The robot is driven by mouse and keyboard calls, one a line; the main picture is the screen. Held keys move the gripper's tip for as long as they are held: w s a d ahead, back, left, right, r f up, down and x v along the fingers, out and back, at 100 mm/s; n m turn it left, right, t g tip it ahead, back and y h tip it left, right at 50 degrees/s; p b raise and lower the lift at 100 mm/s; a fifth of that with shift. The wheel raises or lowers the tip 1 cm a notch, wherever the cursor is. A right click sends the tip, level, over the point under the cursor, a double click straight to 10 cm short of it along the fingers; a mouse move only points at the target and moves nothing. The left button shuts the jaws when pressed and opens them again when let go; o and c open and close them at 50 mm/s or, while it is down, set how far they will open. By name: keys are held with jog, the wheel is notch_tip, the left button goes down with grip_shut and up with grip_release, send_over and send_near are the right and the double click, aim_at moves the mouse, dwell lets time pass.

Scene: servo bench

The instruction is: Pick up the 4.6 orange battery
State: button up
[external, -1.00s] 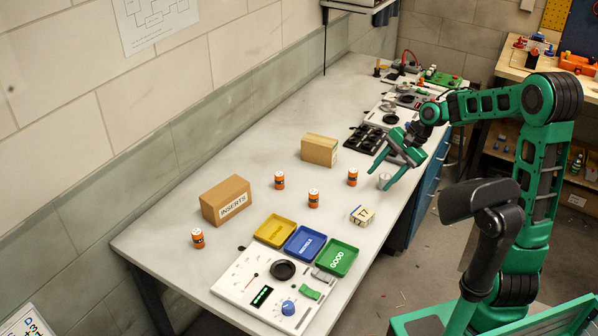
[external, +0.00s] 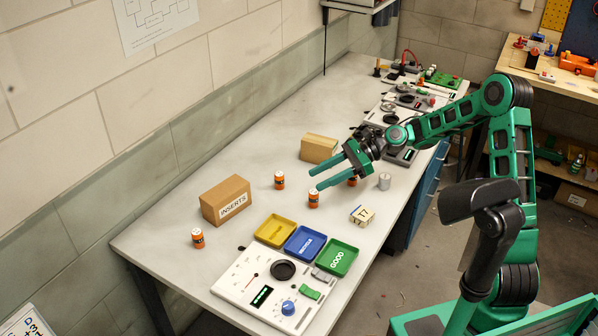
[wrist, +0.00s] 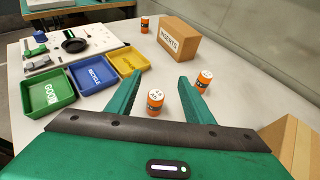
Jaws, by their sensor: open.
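Several orange batteries with white tops stand upright on the bench; I cannot surely read their numbers. One battery (external: 313,199) shows between my fingers in the wrist view (wrist: 155,103), apart from both. Another battery (external: 279,181) stands near the box, and just beyond the right finger in the wrist view (wrist: 205,80). A third battery (external: 198,239) stands at the near left, far off in the wrist view (wrist: 145,25). One more battery (external: 352,182) is partly hidden by my gripper in the external view. My gripper (external: 316,179) is open and empty, above the bench; its fingers show in the wrist view (wrist: 160,79).
A cardboard INSERTS box (external: 226,200) and a smaller box (external: 319,148) stand nearby. Yellow (external: 264,240), blue (external: 291,250) and green (external: 351,254) trays sit by a test panel (external: 234,286). A silver cylinder (external: 384,182) and a T7 block (external: 362,215) stand at right.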

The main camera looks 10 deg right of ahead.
aim_at(314, 197)
jog(key=shift+f, duration=1.95)
jog(key=f, duration=0.3)
jog(key=shift+a+f, duration=0.1)
jog(key=shift+a, duration=0.1)
jog(key=shift+s+a+f, duration=0.1)
jog(key=shift+a+f, duration=0.1)
jog(key=shift+a, duration=0.5)
jog(key=shift+a+f, duration=0.2)
jog(key=shift+a, duration=0.3)
grip_shut()
jog(key=shift+r, duration=0.1)
